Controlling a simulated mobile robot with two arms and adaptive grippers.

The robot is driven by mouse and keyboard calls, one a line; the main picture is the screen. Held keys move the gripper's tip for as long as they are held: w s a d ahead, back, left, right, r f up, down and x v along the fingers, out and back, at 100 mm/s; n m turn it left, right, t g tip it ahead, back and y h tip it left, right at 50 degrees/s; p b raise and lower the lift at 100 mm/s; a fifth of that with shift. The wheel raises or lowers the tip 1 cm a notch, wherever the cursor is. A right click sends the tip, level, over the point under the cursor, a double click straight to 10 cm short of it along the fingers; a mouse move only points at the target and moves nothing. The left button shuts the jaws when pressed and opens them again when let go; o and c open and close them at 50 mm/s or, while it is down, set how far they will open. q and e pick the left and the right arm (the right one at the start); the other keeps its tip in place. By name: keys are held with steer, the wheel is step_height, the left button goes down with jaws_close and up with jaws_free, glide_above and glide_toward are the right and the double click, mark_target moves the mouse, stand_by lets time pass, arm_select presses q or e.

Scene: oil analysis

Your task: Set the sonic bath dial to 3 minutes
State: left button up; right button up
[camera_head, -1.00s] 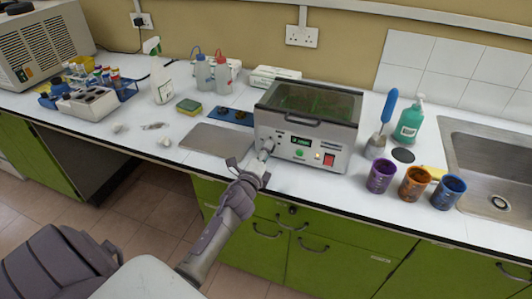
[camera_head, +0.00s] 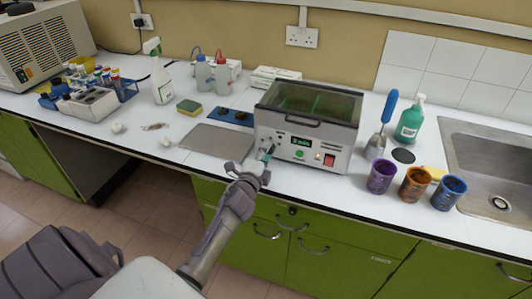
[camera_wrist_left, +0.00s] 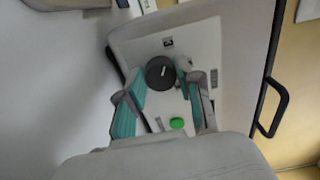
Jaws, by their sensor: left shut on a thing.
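The sonic bath (camera_head: 335,136) is a grey box with a dark lid, standing on the white bench. Its green display (camera_head: 301,142) appears to read 3 min. The dial (camera_wrist_left: 160,72) is a round black knob with a white mark, on the front panel at the left. In the head view my left gripper covers most of the dial. My left gripper (camera_head: 265,153) is at the front panel, its teal-padded fingers on either side of the dial in the wrist view, shut on it. My right gripper is not in view.
A green button (camera_head: 299,154) and a red switch (camera_head: 329,160) sit right of the dial. A metal plate (camera_head: 215,140) lies left of the bath. Purple (camera_head: 381,177), orange (camera_head: 415,184) and blue (camera_head: 449,192) cups stand right, before the sink (camera_head: 499,203).

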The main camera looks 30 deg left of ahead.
arm_select(q)
steer(key=o, duration=1.1)
steer(key=shift+o, duration=0.2)
steer(key=v, duration=1.2)
